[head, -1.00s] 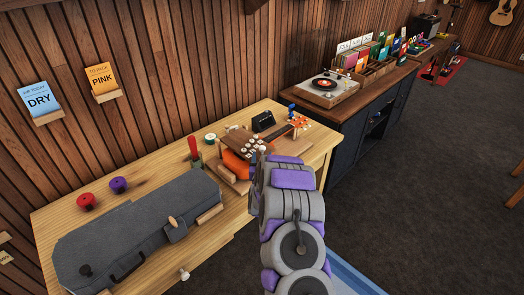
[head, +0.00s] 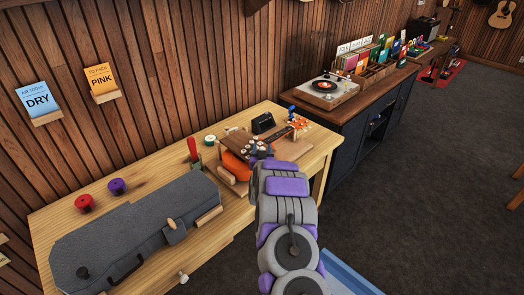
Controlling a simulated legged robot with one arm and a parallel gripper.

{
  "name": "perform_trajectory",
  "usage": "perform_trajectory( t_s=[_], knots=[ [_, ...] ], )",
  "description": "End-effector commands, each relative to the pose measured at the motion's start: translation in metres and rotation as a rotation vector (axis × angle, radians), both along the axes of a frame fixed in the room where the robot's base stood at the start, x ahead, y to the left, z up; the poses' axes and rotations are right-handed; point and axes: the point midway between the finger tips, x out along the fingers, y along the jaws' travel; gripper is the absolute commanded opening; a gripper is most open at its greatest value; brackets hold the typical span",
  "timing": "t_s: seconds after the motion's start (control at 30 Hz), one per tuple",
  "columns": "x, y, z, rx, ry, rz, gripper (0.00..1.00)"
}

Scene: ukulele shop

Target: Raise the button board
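A brown board with several pale round buttons, which looks like the button board (head: 236,139), is on the wooden workbench (head: 331,141), at its back right part. It appears to lean or lie by an orange rounded thing (head: 235,166). My gripper (head: 258,153) is at the board's front right edge, close to the buttons, and covers part of them. Its fingers are small and dark in the head view. I cannot tell whether they touch the board or whether they are open or shut.
A grey instrument case (head: 130,235) fills the bench's front left. A red knob (head: 84,203), a purple knob (head: 117,186) and a red-handled tool (head: 192,149) stand behind it. A black stand (head: 263,123) is behind the board. A turntable (head: 324,90) is on the dark cabinet further right.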

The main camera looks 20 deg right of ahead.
Motion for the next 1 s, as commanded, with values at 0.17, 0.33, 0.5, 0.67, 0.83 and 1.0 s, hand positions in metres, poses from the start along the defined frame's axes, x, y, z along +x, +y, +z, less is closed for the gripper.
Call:
perform_trajectory(
  t_s=[0.17, 0.33, 0.5, 0.67, 0.83, 1.0],
  knots=[
    [-0.0001, 0.0, -0.0001, 0.0, 0.0, 0.0, 0.35],
    [-0.0002, -0.0001, -0.0002, 0.0, 0.0, 0.0, 0.19],
    [-0.0003, -0.0002, -0.0002, 0.0, 0.0, -0.001, 0.03],
    [-0.0004, -0.0003, -0.0002, 0.0, 0.0, -0.001, 0.0],
    [-0.0005, -0.0005, 0.0, 0.0, 0.001, -0.001, 0.0],
    [-0.0004, -0.0047, 0.0067, -0.008, 0.017, -0.002, 0.0]
  ],
)
